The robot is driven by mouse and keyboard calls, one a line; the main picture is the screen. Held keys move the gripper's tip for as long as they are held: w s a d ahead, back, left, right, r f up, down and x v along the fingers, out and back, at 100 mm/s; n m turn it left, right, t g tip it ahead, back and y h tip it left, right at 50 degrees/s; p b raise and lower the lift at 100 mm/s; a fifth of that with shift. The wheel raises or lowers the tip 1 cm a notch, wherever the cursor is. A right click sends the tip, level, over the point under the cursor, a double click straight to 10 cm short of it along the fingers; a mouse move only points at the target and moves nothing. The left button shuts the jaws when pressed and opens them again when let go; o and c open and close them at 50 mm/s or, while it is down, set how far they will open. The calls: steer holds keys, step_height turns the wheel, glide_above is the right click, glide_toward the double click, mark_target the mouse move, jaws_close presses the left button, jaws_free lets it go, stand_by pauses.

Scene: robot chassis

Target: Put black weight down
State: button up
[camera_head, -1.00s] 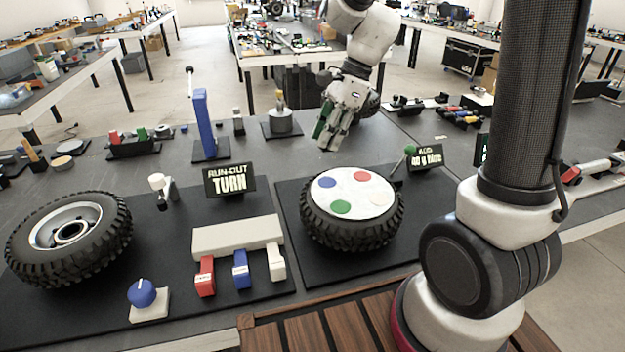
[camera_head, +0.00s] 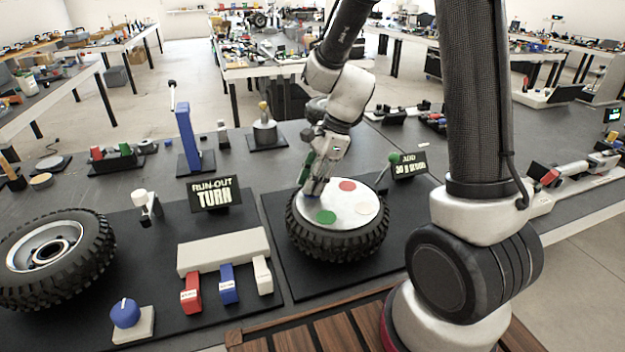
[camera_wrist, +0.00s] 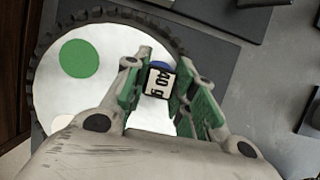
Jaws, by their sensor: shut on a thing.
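My gripper (camera_head: 312,188) is over the white disc on the right-hand tyre (camera_head: 340,235), at the disc's left back edge. In the wrist view my gripper (camera_wrist: 160,92) is shut on a small black weight (camera_wrist: 159,83) with a white "40 g" label. The blue spot (camera_wrist: 160,65) on the disc shows just past the weight and is mostly hidden. I cannot tell whether the weight touches the disc. The green spot (camera_head: 326,217), the red spot (camera_head: 347,186) and the pale spot (camera_head: 367,208) on the disc are bare.
Red (camera_head: 190,293), blue (camera_head: 229,284) and white (camera_head: 262,275) blocks sit in front. A green-topped post (camera_head: 393,160) stands close behind the tyre.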

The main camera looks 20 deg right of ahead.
steer(key=o, duration=0.9)
steer(key=shift+o, duration=0.2)
steer(key=v, duration=1.1)
steer(key=s+d+r+n+t+h, duration=0.2)
steer(key=s+d+r+n, duration=0.2)
steer(key=s+n, duration=0.5)
steer(key=s+d+r+n+t+h, duration=0.2)
steer(key=s+d+r+n, duration=0.2)
steer(key=s+n, duration=0.5)
steer(key=s+d, duration=0.1)
steer(key=d, duration=0.1)
steer(key=shift+d, duration=0.4)
steer(key=shift+r, duration=0.1)
